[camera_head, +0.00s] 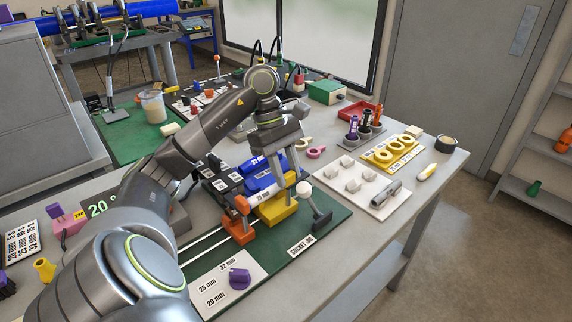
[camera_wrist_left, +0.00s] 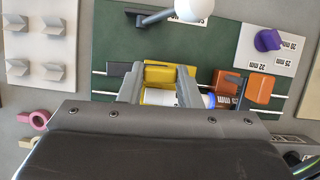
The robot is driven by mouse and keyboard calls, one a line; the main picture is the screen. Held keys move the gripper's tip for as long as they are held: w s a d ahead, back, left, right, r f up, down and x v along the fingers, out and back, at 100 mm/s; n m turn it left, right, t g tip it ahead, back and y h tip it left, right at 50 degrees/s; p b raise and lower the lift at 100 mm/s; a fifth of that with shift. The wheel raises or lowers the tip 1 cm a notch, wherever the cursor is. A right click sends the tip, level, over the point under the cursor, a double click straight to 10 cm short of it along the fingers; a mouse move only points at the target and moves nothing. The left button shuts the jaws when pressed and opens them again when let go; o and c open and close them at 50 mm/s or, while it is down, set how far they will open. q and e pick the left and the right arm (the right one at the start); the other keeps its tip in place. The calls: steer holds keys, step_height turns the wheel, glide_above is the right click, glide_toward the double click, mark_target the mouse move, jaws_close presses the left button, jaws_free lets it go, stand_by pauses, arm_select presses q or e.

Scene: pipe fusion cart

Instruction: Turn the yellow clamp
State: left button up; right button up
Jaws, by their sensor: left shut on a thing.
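The yellow clamp (camera_head: 278,212) sits on the rails of the green socket jig board, to the right of the orange clamp (camera_head: 238,228). My left gripper (camera_head: 284,186) reaches down from above, with its fingers on either side of the clamp's upper part. In the left wrist view, the yellow clamp (camera_wrist_left: 158,97) shows between the two fingers of my left gripper (camera_wrist_left: 158,84), which are shut on it. The fingers hide part of the clamp. My right gripper is not in view.
A lever with a white ball knob (camera_head: 303,189) stands close to the right of the clamp. A purple knob (camera_head: 239,278) sits on a size plate at the front. A white peg board (camera_head: 352,184) lies to the right.

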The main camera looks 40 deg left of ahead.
arm_select(q)
steer(key=shift+m+p, duration=0.4)
steer(key=o, duration=1)
steer(key=shift+w+p+v, duration=0.2)
steer(key=shift+p+v, duration=7.45)
steer(key=shift+v, duration=1.05)
steer(key=shift+d, duration=0.15)
